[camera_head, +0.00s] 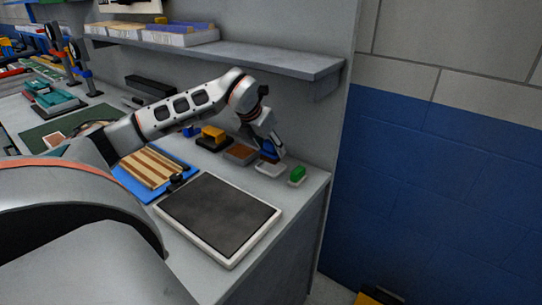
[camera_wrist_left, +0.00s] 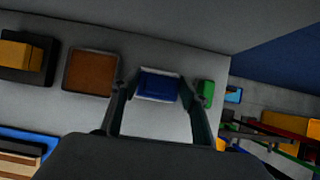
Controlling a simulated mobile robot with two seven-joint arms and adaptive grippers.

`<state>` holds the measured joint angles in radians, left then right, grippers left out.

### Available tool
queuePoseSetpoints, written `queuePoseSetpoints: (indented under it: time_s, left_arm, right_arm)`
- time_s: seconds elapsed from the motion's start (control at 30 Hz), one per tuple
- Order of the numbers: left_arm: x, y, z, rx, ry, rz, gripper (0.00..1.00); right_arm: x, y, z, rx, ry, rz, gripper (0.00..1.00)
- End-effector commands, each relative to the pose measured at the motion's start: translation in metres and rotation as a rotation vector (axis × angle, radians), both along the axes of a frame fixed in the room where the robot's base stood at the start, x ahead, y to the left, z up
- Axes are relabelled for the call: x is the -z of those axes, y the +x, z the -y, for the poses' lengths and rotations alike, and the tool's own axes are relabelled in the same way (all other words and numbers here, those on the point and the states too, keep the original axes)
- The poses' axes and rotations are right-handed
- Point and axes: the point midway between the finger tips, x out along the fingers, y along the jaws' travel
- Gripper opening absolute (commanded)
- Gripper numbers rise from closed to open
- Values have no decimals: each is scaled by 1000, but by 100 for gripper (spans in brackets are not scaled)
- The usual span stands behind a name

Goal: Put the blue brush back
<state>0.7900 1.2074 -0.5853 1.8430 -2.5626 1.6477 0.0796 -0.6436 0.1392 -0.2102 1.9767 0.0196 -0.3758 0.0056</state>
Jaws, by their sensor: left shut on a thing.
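My left gripper (camera_head: 275,148) is at the back right of the bench, pointing down. It also shows in the left wrist view (camera_wrist_left: 158,90), with a finger at each side of the blue brush (camera_wrist_left: 159,86), and it is shut on the brush. In the head view the blue brush (camera_head: 267,150) is partly covered by the gripper. It is at or just above a small whitish tray (camera_head: 269,171). I cannot tell whether the brush touches the tray. My right gripper is not in view.
A brown-filled tray (camera_head: 240,153) and a yellow block on a black base (camera_head: 213,137) stand left of the brush. A green item (camera_head: 297,174) sits close on the right, near the bench edge. A dark framed panel (camera_head: 218,216) lies in front. A shelf (camera_head: 245,55) hangs above.

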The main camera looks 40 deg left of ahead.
Motion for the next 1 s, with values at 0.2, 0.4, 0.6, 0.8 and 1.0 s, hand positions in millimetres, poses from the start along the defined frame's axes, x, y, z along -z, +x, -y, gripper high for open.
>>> queuePoseSetpoints:
  time_s: [0.2,0.4,0.6,0.8,1.0]
  left_arm:
    - [31,0,0,0,0,-3,24]
    - [34,4,0,1,-1,0,24]
    - [37,4,0,0,0,-1,24]
    - [37,4,0,0,0,-1,61]
    - [36,4,0,0,0,-1,61]
  right_arm:
    - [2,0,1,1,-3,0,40]
    - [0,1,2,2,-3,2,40]
    - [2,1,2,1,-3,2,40]
    - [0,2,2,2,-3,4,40]
    - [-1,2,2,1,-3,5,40]
